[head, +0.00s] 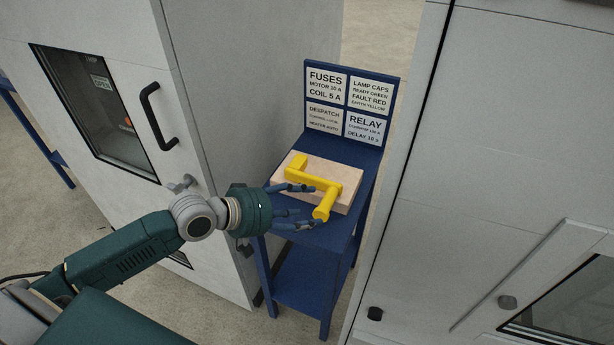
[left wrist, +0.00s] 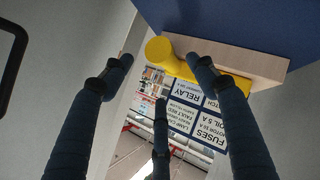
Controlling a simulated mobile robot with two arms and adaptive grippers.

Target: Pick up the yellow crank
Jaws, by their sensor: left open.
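The yellow crank (head: 318,183) lies on a pale wooden block (head: 345,199) on top of a small blue stand (head: 365,170). Its round handle end points toward the front of the stand. My left gripper (head: 308,206) is open, at the left front edge of the stand, with its fingers spread beside the crank's handle end. In the left wrist view the crank (left wrist: 162,52) shows beyond the fingers, and one finger overlaps part of it. No grip on the crank shows; whether any finger touches it I cannot tell. My right gripper is not in view.
A grey cabinet with a black door handle (head: 158,115) stands close on the left. Another grey cabinet (head: 510,150) stands on the right. A label board (head: 352,103) rises at the back of the stand. The stand fills the gap between the cabinets.

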